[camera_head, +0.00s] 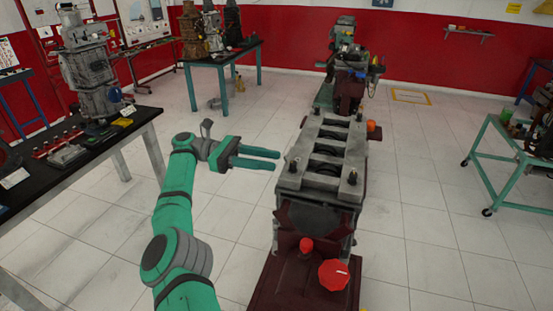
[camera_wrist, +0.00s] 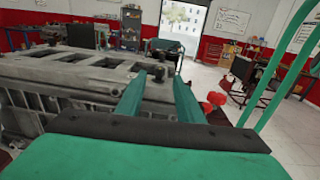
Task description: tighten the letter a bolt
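A grey engine block (camera_head: 323,190) stands on a dark red stand in the middle of the head view. Several dark bolts stand upright on its top, including a near-left bolt (camera_head: 294,165), a near-right bolt (camera_head: 352,177) and a far-left bolt (camera_head: 304,122). No letter labels are readable, so I cannot tell which bolt is a. My gripper (camera_head: 276,160) is open and empty, just left of the block, its fingers pointing towards the near-left bolt. In the wrist view the block (camera_wrist: 60,78) lies ahead and left, and a dark bolt (camera_wrist: 158,73) shows between the spread fingers.
A red octagonal knob (camera_head: 333,274) and a smaller red knob (camera_head: 306,245) are on the stand's near end. A black-topped bench (camera_head: 75,172) with machines is at left. A green cart (camera_head: 510,165) is at right. Another engine (camera_head: 352,75) stands behind. Tiled floor lies free between.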

